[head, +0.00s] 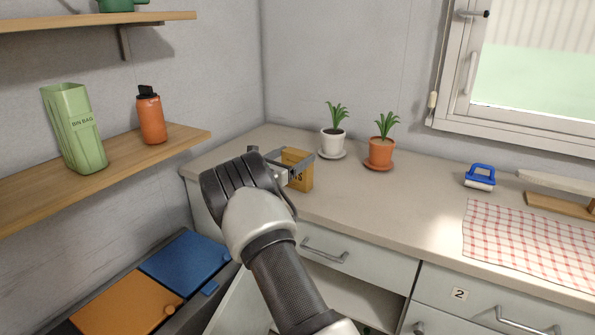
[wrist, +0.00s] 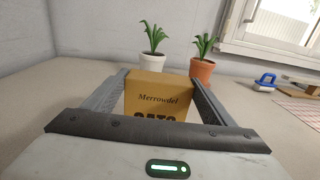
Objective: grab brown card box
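The brown card box (head: 300,172) stands upright on the beige counter, near its left end. In the wrist view the box (wrist: 158,92) shows the printed name "Merrowdel" and a larger word below it that is partly hidden. My gripper (wrist: 158,88) has its two fingers spread, one on each side of the box. A gap seems to show beside the box on at least the left side, so the fingers do not look closed on it. In the head view my wrist hides part of the box's left side.
Potted plants in a white pot (head: 333,141) and a terracotta pot (head: 380,154) stand behind and right of the box. A blue-handled brush (head: 480,176) and checked cloth (head: 530,245) lie further right.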

